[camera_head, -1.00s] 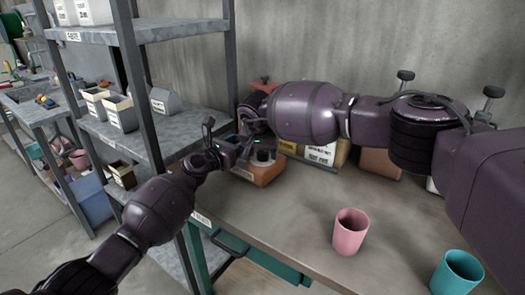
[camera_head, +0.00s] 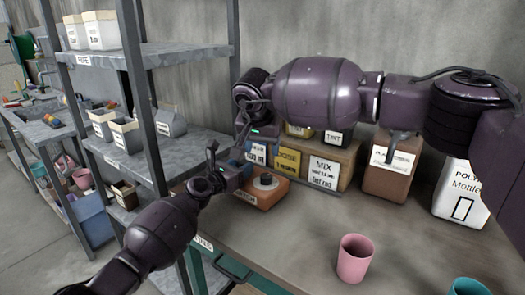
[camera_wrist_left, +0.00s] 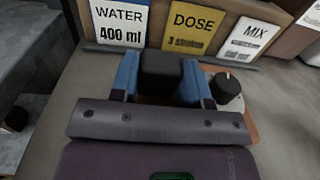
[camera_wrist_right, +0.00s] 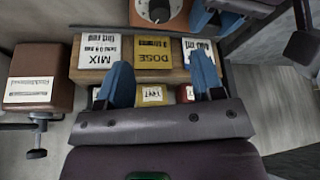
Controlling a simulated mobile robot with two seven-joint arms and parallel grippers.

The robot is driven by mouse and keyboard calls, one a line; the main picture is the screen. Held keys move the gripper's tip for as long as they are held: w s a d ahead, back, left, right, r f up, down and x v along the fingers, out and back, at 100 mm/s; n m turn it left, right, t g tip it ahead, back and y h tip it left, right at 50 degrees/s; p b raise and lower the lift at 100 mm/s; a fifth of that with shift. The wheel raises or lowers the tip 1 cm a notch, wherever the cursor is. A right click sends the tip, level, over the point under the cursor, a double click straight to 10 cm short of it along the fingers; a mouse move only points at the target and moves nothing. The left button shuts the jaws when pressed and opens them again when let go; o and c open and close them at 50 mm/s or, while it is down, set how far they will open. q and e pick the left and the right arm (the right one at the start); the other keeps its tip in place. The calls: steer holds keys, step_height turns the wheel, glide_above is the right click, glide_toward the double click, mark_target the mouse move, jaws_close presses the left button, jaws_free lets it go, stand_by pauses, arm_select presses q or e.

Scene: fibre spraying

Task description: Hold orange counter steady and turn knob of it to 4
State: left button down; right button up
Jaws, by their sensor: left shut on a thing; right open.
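The orange counter (camera_head: 262,192) sits on the table in front of the labelled boxes, with its black knob (camera_head: 266,180) on top. My left gripper (camera_head: 238,172) is shut on a dark block at the counter's left side. In the left wrist view this block (camera_wrist_left: 160,72) lies between the blue fingers, with the knob (camera_wrist_left: 226,88) just right of them. My right gripper (camera_wrist_right: 162,78) is open and empty, apart from the counter. The right wrist view shows the counter's dial face (camera_wrist_right: 160,10) at the top edge, partly cut off. The knob's setting cannot be read.
A brown container (camera_head: 388,180) and a white one (camera_head: 455,195) stand further right. A pink cup (camera_head: 354,258) stands at the front. A grey shelf (camera_head: 160,145) borders the left.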

steer(key=g+y, duration=0.1)
glide_toward(266, 176)
steer(key=shift+s+d+f+m, duration=0.15)
steer(key=shift+s+f+m, duration=0.05)
steer(key=shift+s+f, duration=0.4)
steer(key=shift+s+d+f+m, duration=0.2)
steer(key=shift+s+f, duration=0.25)
steer(key=shift+s, duration=0.1)
steer(key=shift+d+f+m+y, duration=0.15)
steer(key=shift+m+y, duration=0.15)
steer(key=shift+m, duration=0.4)
steer(key=m, duration=0.3)
steer(key=shift+d+y, duration=0.3)
step_height(266, 176, up, 4)
steer(key=w+d+m+y, duration=0.1)
steer(key=m+y, duration=0.1)
steer(key=m, duration=1.2)
steer(key=w+f+m, duration=0.1)
steer(key=f+m, duration=0.1)
steer(key=f, duration=0.1)
steer(key=w+a+f+m, duration=0.1)
steer(key=f+m, duration=0.1)
steer(key=f, duration=0.2)
steer(key=w+a+f+m, duration=0.1)
steer(key=w+f+m, duration=0.1)
steer(key=f, duration=0.1)
steer(key=shift+a+f+m+t, duration=0.1)
steer(key=shift+f+m+t, duration=0.15)
steer(key=shift+m+t, duration=0.05)
